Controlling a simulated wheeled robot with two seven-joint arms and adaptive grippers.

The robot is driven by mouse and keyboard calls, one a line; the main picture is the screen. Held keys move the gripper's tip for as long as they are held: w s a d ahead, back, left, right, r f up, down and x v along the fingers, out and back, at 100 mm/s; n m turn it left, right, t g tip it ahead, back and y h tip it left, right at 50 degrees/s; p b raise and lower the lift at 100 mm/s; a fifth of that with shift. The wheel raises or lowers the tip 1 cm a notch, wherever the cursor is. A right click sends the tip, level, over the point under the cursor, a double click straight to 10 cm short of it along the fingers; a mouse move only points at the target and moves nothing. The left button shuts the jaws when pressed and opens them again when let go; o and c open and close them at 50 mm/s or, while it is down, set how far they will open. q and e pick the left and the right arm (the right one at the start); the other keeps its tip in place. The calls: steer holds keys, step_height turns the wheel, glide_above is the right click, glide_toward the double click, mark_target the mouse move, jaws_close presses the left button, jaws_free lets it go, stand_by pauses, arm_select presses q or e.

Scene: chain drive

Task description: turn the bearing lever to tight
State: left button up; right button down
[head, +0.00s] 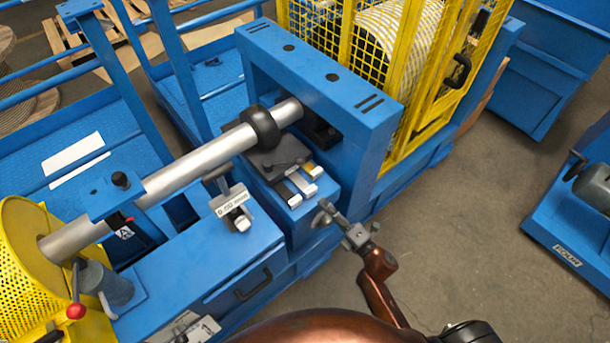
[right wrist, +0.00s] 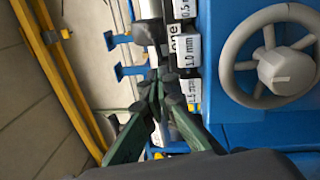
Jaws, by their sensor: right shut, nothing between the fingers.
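A silver shaft (head: 190,167) runs diagonally through a black ring-shaped collar (head: 261,127). Below the collar is a dark block (head: 268,158) with a short dark handle-like piece on it, perhaps the bearing lever; I cannot read any tight mark. Silver and yellow-ended plates (head: 299,187) stick out in front of it. My right gripper (head: 347,226) is at the right end of this blue stand, by a grey handwheel (head: 325,214). Its dark green fingers (right wrist: 161,84) are shut and empty, overlapping the labelled tags in the right wrist view. My left gripper is not in view.
Thickness tags, one reading 1.0 mm (right wrist: 188,51), hang left of the handwheel (right wrist: 282,66). A red-knobbed lever (head: 76,310) stands at lower left. A gauge labelled 0.50 (head: 232,203) sits on the bench.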

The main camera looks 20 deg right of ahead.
mark_target(305, 191)
steer(key=shift+w+a+r+n+y, duration=0.15)
steer(key=shift+w+a+n+y, duration=0.15)
steer(key=shift+w+a, duration=0.2)
steer(key=b+x, duration=0.1)
steer(key=x, duration=0.7)
steer(key=shift+w, duration=0.1)
steer(key=w, duration=0.3)
steer(key=shift+w+d+r+b, duration=0.15)
steer(key=shift+d+b, duration=0.25)
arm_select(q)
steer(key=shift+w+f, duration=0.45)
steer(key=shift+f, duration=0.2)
arm_select(e)
steer(key=shift+w+d+r, duration=0.2)
steer(key=shift+w+d, duration=0.05)
steer(key=shift+w, duration=0.2)
